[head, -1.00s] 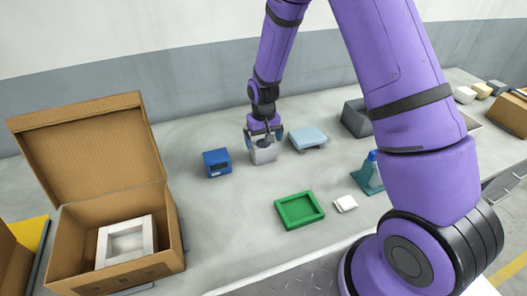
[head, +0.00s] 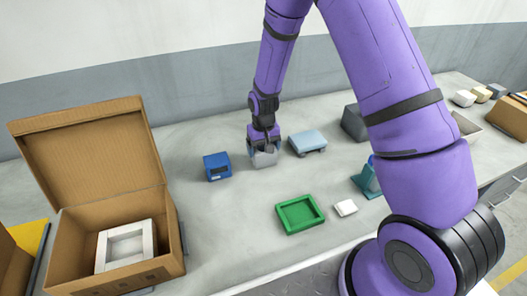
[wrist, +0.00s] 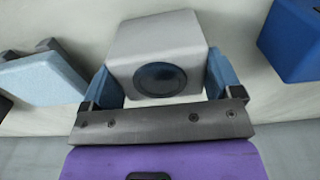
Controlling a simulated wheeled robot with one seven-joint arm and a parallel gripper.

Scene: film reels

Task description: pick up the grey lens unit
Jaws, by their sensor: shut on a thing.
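The grey lens unit (head: 264,158) is a light grey block on the table, left of the middle of the head view. In the wrist view the lens unit (wrist: 158,42) shows a dark round lens on the face toward my gripper. My gripper (wrist: 165,82) has its two blue-padded fingers on either side of the block, shut on it. In the head view my gripper (head: 264,146) comes down on the unit from above and partly covers it. The unit appears to rest on the table still; I see no clear gap under it.
A blue box (head: 217,166) stands close on the left, and a light blue block on a dark base (head: 307,142) close on the right. A green tray (head: 299,213) and a small white block (head: 345,208) lie nearer. An open cardboard box (head: 118,284) with a white frame stands at left.

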